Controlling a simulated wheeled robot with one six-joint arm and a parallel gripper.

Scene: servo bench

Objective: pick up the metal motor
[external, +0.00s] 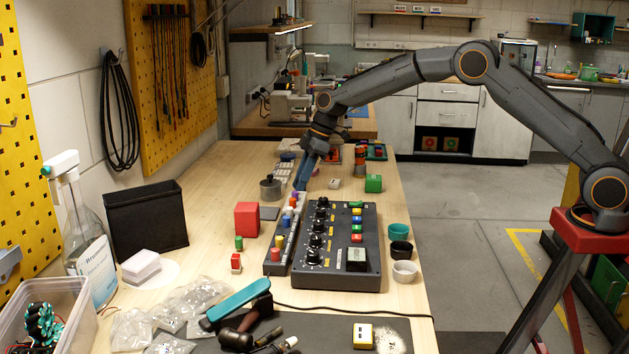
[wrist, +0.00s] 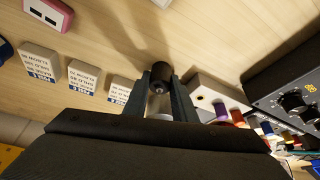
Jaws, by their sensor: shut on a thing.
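My gripper (wrist: 160,92) is shut on a small dark metal cylinder, the metal motor (wrist: 161,73), in the wrist view. The motor sits between the two fingertips, with a shiny round end facing the camera; its lower part is partly hidden by the fingers. In the external view my gripper (external: 300,182) points down over the bench, at the far end of the grey rack. The motor cannot be made out there. Whether it touches the bench top is not clear.
The rack (external: 279,253) of coloured spools and the dark control box (external: 340,274) with knobs stand close by. Small white boxes (wrist: 82,76) lie left in the wrist view.

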